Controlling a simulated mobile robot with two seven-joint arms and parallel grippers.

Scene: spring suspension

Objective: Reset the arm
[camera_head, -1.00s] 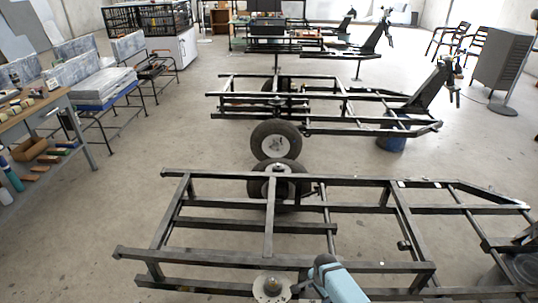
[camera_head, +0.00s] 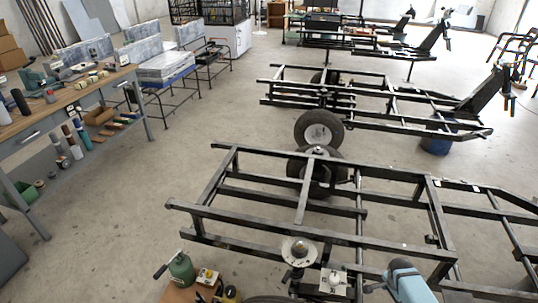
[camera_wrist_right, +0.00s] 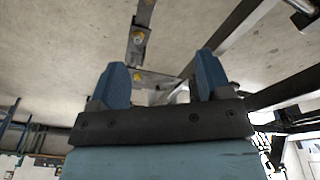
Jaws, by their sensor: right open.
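My right gripper (camera_wrist_right: 161,78) shows in the right wrist view with two blue fingers spread apart and nothing between them. Part of a pale blue arm, which I take as my right arm (camera_head: 408,283), shows at the bottom right of the head view, by the near bar of the nearest black metal frame (camera_head: 275,240). I cannot tell whether it touches the frame. Dark frame bars also show beyond the fingers in the right wrist view (camera_wrist_right: 230,35). My left gripper is not in view.
A wheel (camera_head: 319,130) stands behind the nearest frame, and a second frame (camera_head: 375,108) is farther back. A workbench (camera_head: 45,125) with tools is at the left. A green canister (camera_head: 181,268) sits at the bottom. Concrete floor between bench and frames is clear.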

